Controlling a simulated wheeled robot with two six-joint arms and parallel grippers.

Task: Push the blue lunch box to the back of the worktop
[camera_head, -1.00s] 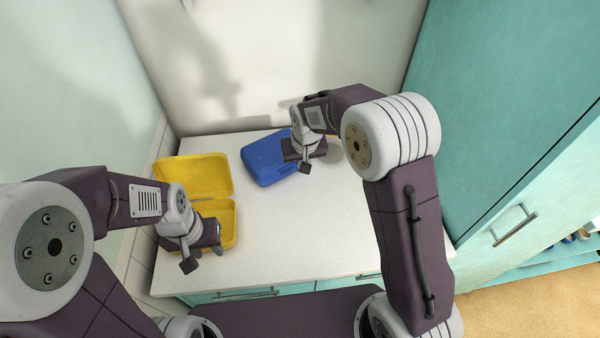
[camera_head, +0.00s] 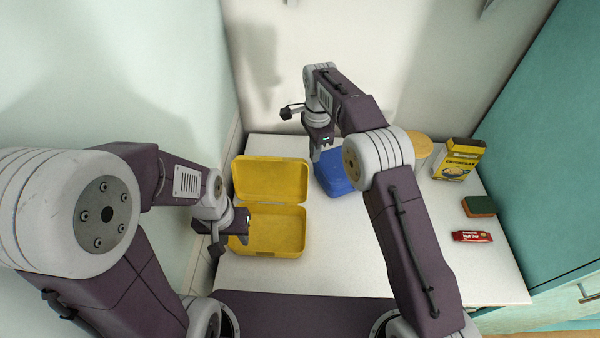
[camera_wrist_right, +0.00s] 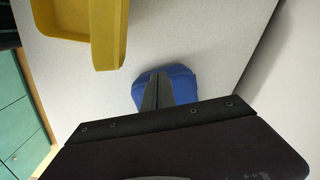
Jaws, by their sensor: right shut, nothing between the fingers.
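The blue lunch box (camera_head: 335,182) lies toward the back of the white worktop (camera_head: 350,250), partly hidden by my right gripper and forearm. Whether it touches the back wall is hidden. My right gripper (camera_head: 316,157) is shut and empty, pointing down at the box's back left part. In the right wrist view, the shut fingers (camera_wrist_right: 158,92) overlap the blue box (camera_wrist_right: 183,86); I cannot tell whether they touch it. My left gripper (camera_head: 243,240) is low at the front left, by the yellow box; its finger opening is unclear.
An open yellow lunch box (camera_head: 272,232) stands left of the blue one. On the right are a yellow carton (camera_head: 455,165), a round yellowish item (camera_head: 420,148), a sponge (camera_head: 479,206) and a red packet (camera_head: 472,236). A wall (camera_head: 430,60) closes the back.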

